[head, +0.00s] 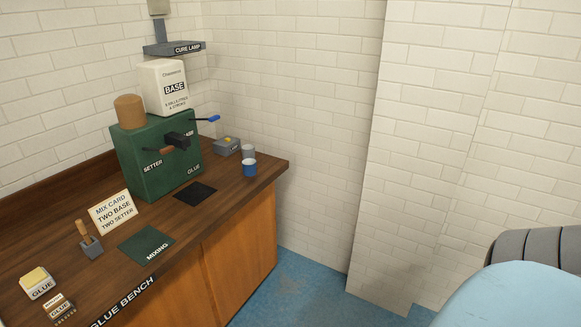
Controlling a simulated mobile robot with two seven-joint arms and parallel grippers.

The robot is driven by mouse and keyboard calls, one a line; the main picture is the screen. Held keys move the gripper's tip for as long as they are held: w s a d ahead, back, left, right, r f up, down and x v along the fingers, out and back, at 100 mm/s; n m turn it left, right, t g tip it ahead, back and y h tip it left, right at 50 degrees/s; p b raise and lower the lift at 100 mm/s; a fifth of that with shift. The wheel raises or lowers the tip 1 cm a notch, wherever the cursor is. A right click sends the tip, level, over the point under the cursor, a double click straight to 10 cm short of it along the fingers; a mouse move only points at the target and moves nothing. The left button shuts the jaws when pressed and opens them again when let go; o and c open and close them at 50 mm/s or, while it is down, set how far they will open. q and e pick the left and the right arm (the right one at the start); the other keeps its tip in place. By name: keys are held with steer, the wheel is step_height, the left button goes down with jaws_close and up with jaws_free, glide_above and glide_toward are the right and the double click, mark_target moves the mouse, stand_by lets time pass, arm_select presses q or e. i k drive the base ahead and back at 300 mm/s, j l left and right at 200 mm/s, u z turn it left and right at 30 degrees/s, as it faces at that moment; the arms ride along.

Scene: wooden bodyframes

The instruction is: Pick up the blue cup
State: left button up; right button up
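The blue cup (250,169) stands upright near the right end of the wooden glue bench (250,196), close to its front edge. A grey cup (248,151) stands just behind it, and the blue cup hides its lower part. I cannot tell whether the two cups touch. Neither of my grippers shows in the head view, and nothing is seen holding the blue cup.
Left of the cups are a small grey box (226,147), a black mat (195,192) and the green glue dispenser (150,182). A green mixing mat (147,246) lies nearer. White brick walls stand behind and right. Blue floor (303,292) is clear before the bench's right end.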

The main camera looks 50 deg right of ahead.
mark_target(249, 167)
steer(key=z, duration=1.2)
steer(key=i+l, duration=0.1)
steer(key=i, duration=0.2)
steer(key=i+l, duration=0.1)
steer(key=i, duration=0.2)
